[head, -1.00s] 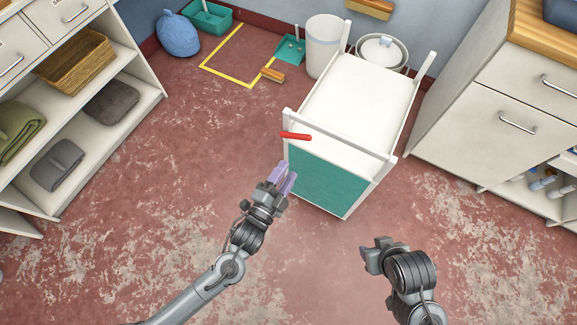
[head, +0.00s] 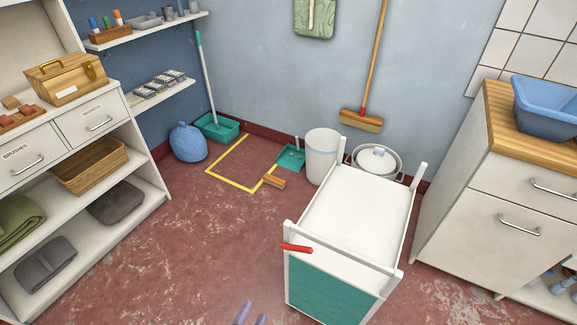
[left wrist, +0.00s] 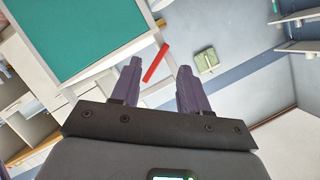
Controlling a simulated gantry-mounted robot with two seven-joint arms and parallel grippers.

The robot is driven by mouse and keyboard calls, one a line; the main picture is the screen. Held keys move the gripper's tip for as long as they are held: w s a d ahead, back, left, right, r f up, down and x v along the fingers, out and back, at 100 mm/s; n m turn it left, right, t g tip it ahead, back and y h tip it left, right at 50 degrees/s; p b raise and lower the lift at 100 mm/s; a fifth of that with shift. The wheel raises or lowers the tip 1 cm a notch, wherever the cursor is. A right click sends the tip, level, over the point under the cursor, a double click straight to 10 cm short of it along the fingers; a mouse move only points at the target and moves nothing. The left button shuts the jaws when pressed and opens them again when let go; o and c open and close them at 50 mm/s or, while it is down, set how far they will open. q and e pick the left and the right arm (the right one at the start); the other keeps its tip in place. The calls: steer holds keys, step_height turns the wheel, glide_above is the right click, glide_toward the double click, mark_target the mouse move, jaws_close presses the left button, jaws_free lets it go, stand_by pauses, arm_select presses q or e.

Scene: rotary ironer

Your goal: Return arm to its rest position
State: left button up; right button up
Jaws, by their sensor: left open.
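My left gripper (head: 250,315) shows only its purple fingertips at the bottom edge of the head view. In the left wrist view its two purple fingers (left wrist: 158,88) are apart, with nothing held between them. The white cart with a teal front panel (head: 335,289) stands ahead and to the right of the fingertips. Its red handle (head: 297,248) sticks out at the upper left corner; it also shows beyond the fingers in the left wrist view (left wrist: 156,62). The gripper is apart from the handle and cart. My right gripper is out of the frames.
A white shelf unit (head: 150,190) stands at the left and a white cabinet (head: 470,225) at the right. A bin (head: 322,157), a lidded pot (head: 376,160) and a blue bag (head: 188,142) stand by the back wall.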

arm_select(q)
steer(key=s+a+r+n+g+y+p, duration=0.2)
steer(key=s+a+n+g+y, duration=0.2)
steer(key=s+a+n+g, duration=0.75)
step_height(320, 180, up, 34)
steer(key=s+a+m+t+p, duration=0.1)
steer(key=s+m+p, duration=0.1)
steer(key=p, duration=3.1)
steer(key=shift+s+p, duration=0.35)
steer(key=shift+p, duration=0.05)
